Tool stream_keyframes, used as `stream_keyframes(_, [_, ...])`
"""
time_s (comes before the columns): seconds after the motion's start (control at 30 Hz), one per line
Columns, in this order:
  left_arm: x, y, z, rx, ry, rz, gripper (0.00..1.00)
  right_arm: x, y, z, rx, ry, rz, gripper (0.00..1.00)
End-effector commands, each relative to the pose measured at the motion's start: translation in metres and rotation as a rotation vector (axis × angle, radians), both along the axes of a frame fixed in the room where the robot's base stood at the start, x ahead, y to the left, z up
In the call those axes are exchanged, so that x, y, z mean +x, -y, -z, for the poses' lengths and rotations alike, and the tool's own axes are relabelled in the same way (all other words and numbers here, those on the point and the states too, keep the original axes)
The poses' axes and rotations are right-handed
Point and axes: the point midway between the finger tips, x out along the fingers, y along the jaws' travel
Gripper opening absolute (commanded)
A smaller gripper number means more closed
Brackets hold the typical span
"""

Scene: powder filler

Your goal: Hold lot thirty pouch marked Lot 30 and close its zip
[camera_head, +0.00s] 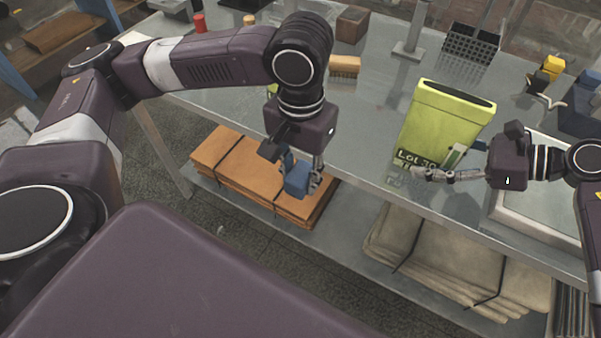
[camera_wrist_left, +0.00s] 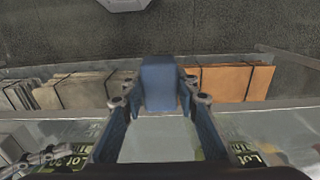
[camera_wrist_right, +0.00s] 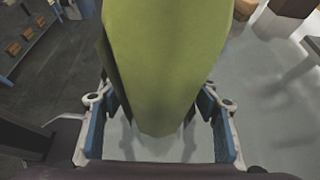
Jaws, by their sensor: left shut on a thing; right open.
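The yellow-green pouch (camera_head: 440,118) stands upright on the table at the right, its top a dark open slot. Its dark label reads Lot 30 near the bottom. My right gripper (camera_head: 440,174) is open at the pouch's lower front. In the right wrist view the pouch (camera_wrist_right: 160,60) rises between and beyond the spread fingers (camera_wrist_right: 160,125), with gaps beside it. My left gripper (camera_head: 297,182) is shut on a blue block (camera_wrist_left: 158,82), held in the air over the table's front edge, left of the pouch. The zip cannot be made out.
Brown folded stacks (camera_head: 235,165) and beige stacks (camera_head: 450,255) lie on the shelf below the tabletop.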

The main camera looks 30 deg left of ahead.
Motion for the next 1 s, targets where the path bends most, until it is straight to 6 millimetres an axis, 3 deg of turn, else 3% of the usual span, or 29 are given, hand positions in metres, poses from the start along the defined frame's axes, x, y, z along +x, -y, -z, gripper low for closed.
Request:
stream_keyframes(0.27, [0.0001, 0.0001, -0.0001, 0.000, 0.001, 0.000, 0.03, 0.0002, -0.0008, -0.0004, 0.000, 0.000, 0.001, 0.56])
stream_keyframes(0.5, [0.0001, 0.0001, -0.0001, 0.000, 0.001, 0.000, 0.03, 0.0003, -0.0006, -0.0004, 0.000, 0.000, 0.001, 0.30])
stream_keyframes(0.53, [0.0001, 0.0001, 0.0000, 0.000, 0.001, 0.000, 0.03, 0.0003, -0.0004, -0.0003, 0.000, 0.000, 0.001, 0.30])
stream_keyframes(0.57, [0.0001, 0.0001, 0.0000, 0.000, 0.001, 0.000, 0.03, 0.0003, -0.0005, -0.0004, 0.000, 0.000, 0.001, 0.44])
stream_keyframes(0.7, [0.0001, 0.0001, 0.0000, 0.000, 0.001, 0.000, 0.03, 0.0003, -0.0004, -0.0003, 0.000, 0.000, 0.001, 0.60])
stream_keyframes(1.0, [0.0001, 0.0001, 0.0002, 0.000, 0.000, 0.000, 0.03, 0.0003, -0.0001, -0.0003, 0.000, 0.000, 0.001, 0.61])
